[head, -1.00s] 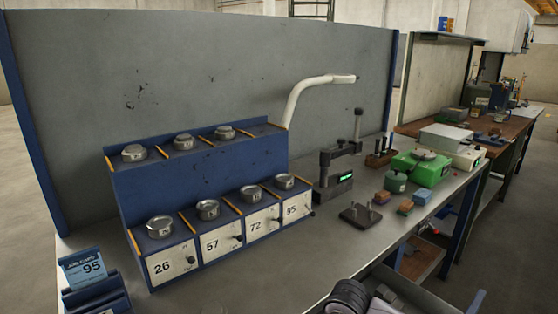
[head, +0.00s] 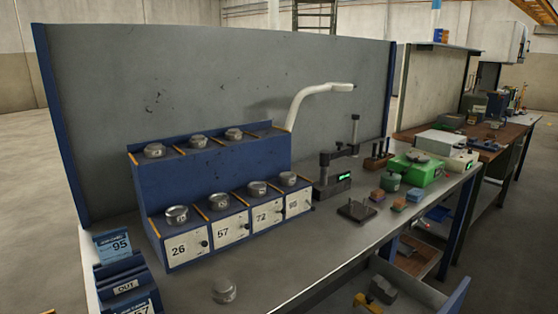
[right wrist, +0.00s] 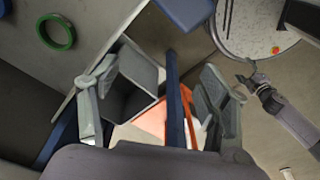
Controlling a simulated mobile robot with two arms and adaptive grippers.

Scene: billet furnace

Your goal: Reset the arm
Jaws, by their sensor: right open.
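My right gripper (right wrist: 168,95) shows in the right wrist view with its two grey fingers spread apart. It is open and nothing is held between them. Behind the fingers are a blue post (right wrist: 174,75) and an orange surface (right wrist: 152,117), whose distance from the fingers I cannot tell. Neither gripper shows in the head view. My left gripper is in no view.
The head view shows a grey bench with a blue rack (head: 205,175) of numbered bins, and a round metal piece (head: 224,290) near its front. A gauge stand (head: 335,180) and a green scale (head: 415,168) stand to the right. A green ring (right wrist: 55,32) shows in the wrist view.

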